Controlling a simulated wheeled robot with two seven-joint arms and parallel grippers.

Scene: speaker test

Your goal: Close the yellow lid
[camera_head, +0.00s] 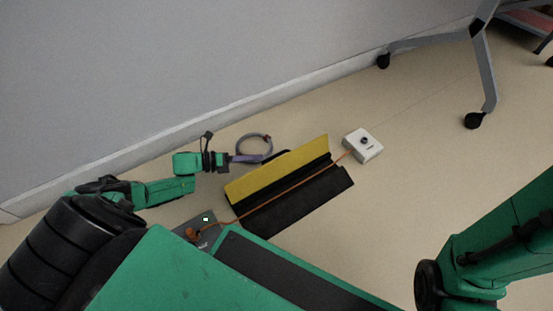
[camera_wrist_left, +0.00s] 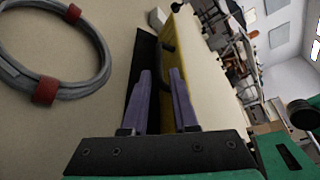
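The yellow lid (camera_head: 275,172) is a long strip along the far side of a black cable channel (camera_head: 300,200). It stands open, with the orange cable (camera_head: 290,188) showing along its near edge. My right gripper is out of view; only my right arm shows.
A coiled grey cable (camera_head: 268,140) lies by the wall behind the lid; its red ties show in the left wrist view (camera_wrist_left: 46,91). A white box with a dark knob (camera_head: 371,152) sits at the cable's far end. A wheeled table leg (camera_head: 487,75) stands beyond.

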